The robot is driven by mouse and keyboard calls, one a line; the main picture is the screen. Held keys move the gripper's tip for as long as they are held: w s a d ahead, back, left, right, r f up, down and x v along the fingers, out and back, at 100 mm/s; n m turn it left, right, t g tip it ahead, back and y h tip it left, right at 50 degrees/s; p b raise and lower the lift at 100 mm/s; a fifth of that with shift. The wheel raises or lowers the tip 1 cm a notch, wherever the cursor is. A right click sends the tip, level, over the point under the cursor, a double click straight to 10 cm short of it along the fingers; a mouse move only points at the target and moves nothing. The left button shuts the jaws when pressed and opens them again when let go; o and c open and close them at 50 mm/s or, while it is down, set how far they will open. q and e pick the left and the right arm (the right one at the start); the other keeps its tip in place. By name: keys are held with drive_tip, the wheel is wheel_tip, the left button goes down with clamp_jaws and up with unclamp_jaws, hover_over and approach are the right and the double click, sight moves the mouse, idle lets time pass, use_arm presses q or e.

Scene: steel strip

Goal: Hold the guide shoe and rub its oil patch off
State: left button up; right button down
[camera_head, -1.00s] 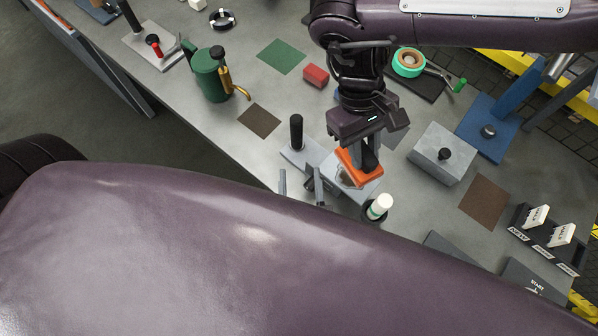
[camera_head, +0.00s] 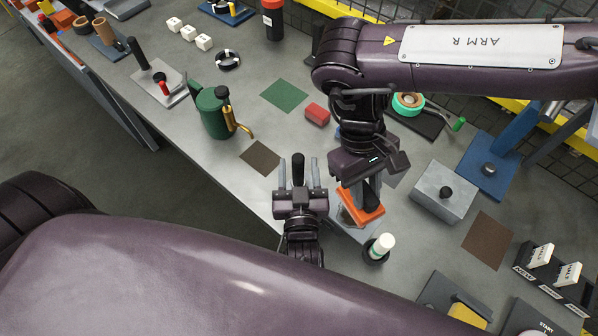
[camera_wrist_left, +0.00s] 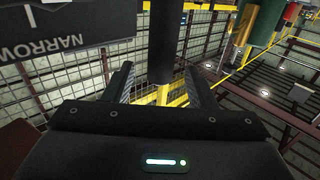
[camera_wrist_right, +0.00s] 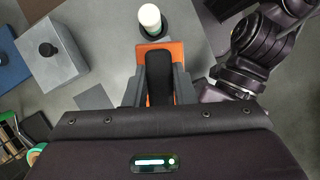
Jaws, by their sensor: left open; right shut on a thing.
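The guide shoe (camera_head: 370,231) is a grey metal piece, mostly hidden by my arms. Its upright black handle (camera_head: 298,168) stands between the fingers of my open left gripper (camera_head: 298,180). In the left wrist view the handle (camera_wrist_left: 163,40) rises between the two fingers, with a gap visible on either side. My right gripper (camera_head: 367,186) is shut on the black grip of an orange-based rubbing block (camera_head: 371,214), also seen in the right wrist view (camera_wrist_right: 176,48). The orange base is down at the shoe's plate. A dark smear, apparently the oil patch (camera_head: 346,217), shows beside it.
A white-capped bottle (camera_head: 382,245) stands close in front of the orange base. A grey block with a black knob (camera_head: 444,188) is to the right. A green oil can (camera_head: 212,112) and brown mat (camera_head: 261,157) lie to the left.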

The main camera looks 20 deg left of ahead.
use_arm(q)
clamp_jaws()
idle(1.4)
